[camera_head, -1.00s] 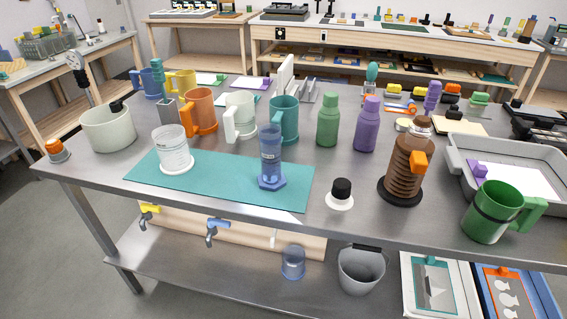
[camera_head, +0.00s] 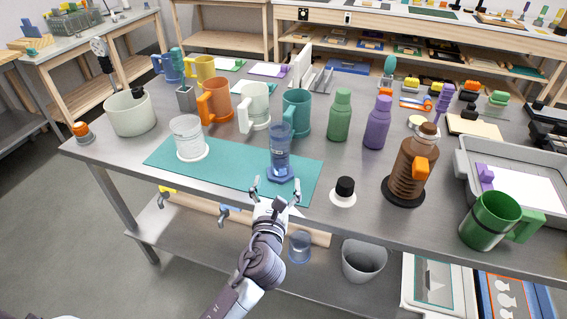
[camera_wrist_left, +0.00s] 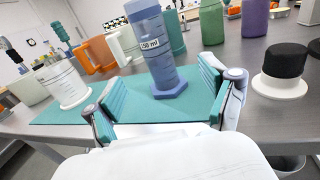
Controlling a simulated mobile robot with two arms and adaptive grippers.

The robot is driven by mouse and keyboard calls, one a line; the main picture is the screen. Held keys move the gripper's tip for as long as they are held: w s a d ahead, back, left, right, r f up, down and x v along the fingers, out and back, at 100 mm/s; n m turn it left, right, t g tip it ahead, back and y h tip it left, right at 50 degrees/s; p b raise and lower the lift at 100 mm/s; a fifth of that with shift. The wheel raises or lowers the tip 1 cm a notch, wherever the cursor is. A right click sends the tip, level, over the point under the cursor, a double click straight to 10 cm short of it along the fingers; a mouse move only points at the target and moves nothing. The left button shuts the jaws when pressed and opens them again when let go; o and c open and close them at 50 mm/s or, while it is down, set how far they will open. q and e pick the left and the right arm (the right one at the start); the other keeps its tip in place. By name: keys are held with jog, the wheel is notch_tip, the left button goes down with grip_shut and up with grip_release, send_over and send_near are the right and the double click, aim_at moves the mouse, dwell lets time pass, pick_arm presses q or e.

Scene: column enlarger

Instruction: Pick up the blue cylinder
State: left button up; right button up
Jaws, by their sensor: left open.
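The blue cylinder (camera_head: 281,155) is a clear blue measuring cylinder with a hexagonal foot. It stands upright on the teal mat (camera_head: 225,172) near the table's front edge. In the left wrist view the cylinder (camera_wrist_left: 158,50) stands ahead, between the finger lines, marked "250 ml" or similar. My left gripper (camera_head: 274,190) is open and empty, just in front of the cylinder at the table edge. Its teal-padded fingers show in the left wrist view (camera_wrist_left: 160,105), apart from the cylinder. My right gripper is not in view.
A clear beaker (camera_head: 188,138) stands left on the mat. A white-based item with black top (camera_head: 343,192) and a brown bottle (camera_head: 411,165) stand to the right. Teal (camera_head: 297,112), white (camera_head: 258,105) and orange (camera_head: 216,101) jugs stand behind.

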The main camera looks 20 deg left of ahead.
aim_at(279, 157)
pick_arm(q)
jog(key=w, duration=0.2)
jog(key=w+a, duration=0.1)
jog(key=w, duration=0.4)
jog(key=shift+w+a+f, duration=0.1)
jog(key=shift+w+a, duration=0.1)
jog(key=shift+w, duration=0.2)
jog(key=w, duration=0.1)
jog(key=w+a, duration=0.1)
jog(key=w, duration=0.3)
jog(key=shift+a+f+p, duration=0.2)
jog(key=shift+a+p, duration=0.15)
jog(key=shift+p, duration=0.05)
jog(key=shift+s+r, duration=0.1)
jog(key=shift+c, duration=1)
grip_shut()
